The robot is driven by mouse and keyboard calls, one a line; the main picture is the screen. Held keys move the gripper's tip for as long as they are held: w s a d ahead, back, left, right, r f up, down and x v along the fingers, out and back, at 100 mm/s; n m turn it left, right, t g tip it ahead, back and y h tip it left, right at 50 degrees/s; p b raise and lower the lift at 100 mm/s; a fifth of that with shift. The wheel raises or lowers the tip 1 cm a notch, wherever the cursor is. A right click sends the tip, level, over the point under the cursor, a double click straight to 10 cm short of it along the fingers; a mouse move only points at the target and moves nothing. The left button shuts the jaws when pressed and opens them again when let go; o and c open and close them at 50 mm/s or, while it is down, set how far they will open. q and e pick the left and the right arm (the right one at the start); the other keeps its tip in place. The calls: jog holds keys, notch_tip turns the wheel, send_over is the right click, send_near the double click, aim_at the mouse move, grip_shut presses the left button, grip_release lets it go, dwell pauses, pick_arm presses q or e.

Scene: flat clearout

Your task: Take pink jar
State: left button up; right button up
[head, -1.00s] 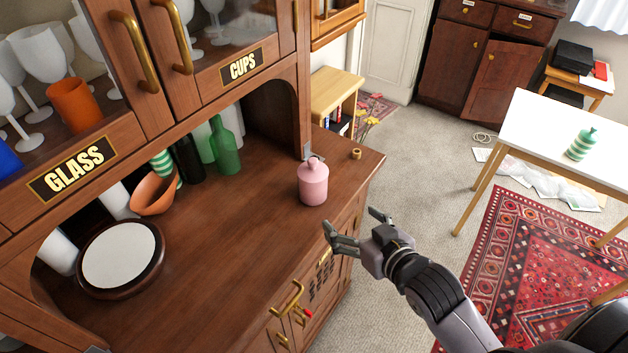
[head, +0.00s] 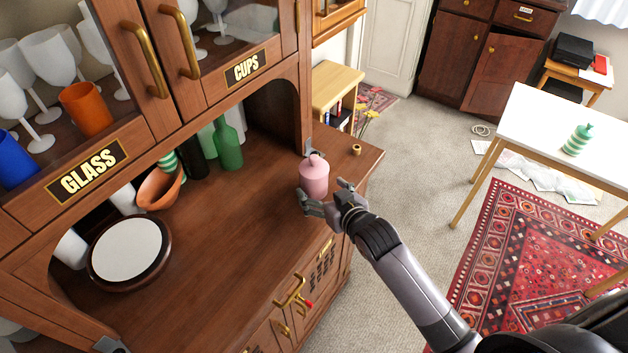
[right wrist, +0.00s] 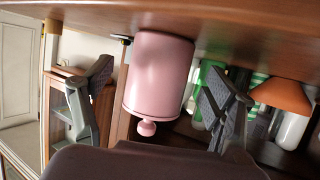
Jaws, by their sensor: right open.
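The pink jar (head: 314,178) stands upright on the wooden cabinet counter, near its right end. It has a rounded shoulder and a small knob on top. In the right wrist view the pink jar (right wrist: 158,76) appears upside down between the two spread fingers. My right gripper (head: 321,201) is open at the near side of the jar, with one finger low on its left and the other to its right. In the right wrist view gaps show between the fingers (right wrist: 160,108) and the jar. The gripper partly hides the jar's lower part. My left gripper is not in view.
A tape roll (head: 356,149) lies on the counter behind the jar. A green bottle (head: 227,146), an orange bowl (head: 160,190) and a round white-topped disc (head: 128,249) stand to the left. The counter between them and the jar is clear. The cabinet arch post rises behind the jar.

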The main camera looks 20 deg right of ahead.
aim_at(320, 187)
jog(key=shift+r+p+x, duration=0.1)
jog(key=shift+p+x, duration=0.15)
jog(key=shift+x, duration=0.8)
jog(key=shift+r+p+x, duration=0.15)
jog(key=shift+p+x, duration=0.1)
jog(key=shift+x, duration=0.8)
jog(key=shift+a, duration=0.1)
jog(key=shift+c, duration=0.3)
jog(key=shift+w, duration=0.1)
jog(key=c, duration=1.4)
